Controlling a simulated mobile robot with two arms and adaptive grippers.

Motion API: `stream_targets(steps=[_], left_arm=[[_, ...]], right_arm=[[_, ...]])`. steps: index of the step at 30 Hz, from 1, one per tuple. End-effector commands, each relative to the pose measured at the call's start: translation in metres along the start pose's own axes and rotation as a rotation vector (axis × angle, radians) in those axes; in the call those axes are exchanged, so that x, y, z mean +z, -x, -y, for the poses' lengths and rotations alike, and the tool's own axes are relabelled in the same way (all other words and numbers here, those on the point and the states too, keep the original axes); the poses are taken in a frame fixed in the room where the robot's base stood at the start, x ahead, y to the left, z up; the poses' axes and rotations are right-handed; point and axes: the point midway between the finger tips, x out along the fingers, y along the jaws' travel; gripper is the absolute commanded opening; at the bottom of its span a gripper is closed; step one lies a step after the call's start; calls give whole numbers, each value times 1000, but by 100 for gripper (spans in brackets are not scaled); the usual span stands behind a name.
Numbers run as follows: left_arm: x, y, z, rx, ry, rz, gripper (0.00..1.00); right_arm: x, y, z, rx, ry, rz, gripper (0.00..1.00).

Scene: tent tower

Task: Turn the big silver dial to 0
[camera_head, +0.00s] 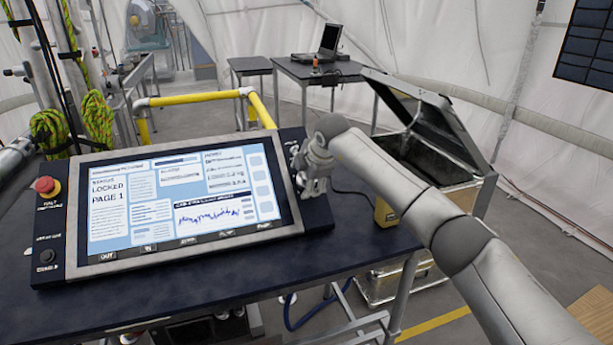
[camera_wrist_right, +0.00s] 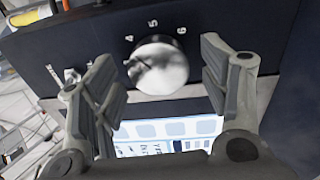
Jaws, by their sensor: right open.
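The big silver dial (camera_wrist_right: 158,66) sits on the dark strip of the control panel in the right wrist view. The numbers 4, 5 and 6 show around its far side; a 0 mark does not show, and I cannot tell the setting. My right gripper (camera_wrist_right: 160,80) is open, one finger on each side of the dial, with gaps visible. In the head view my right gripper (camera_head: 312,180) is over the panel's right strip and hides most of that area. The panel's screen (camera_head: 180,200) reads LOCKED, PAGE 1. My left gripper is out of view; only part of my left arm shows.
A red emergency button (camera_head: 45,185) is on the panel's left strip. A small switch (camera_wrist_right: 72,76) sits left of the dial in the wrist view. A yellow box (camera_head: 386,213) stands right of the panel, before an open metal case (camera_head: 440,190). A yellow rail (camera_head: 195,98) runs behind.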

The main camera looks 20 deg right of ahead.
Motion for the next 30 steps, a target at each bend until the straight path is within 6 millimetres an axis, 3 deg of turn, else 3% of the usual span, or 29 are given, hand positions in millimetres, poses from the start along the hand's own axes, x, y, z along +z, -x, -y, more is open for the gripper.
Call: stream_targets(steps=[5,16,30], left_arm=[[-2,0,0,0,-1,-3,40],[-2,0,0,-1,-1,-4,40],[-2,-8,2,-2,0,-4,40]], right_arm=[[0,0,0,0,0,-1,69],[0,0,0,0,0,-1,23],[0,-1,2,-5,133,-7,23]])
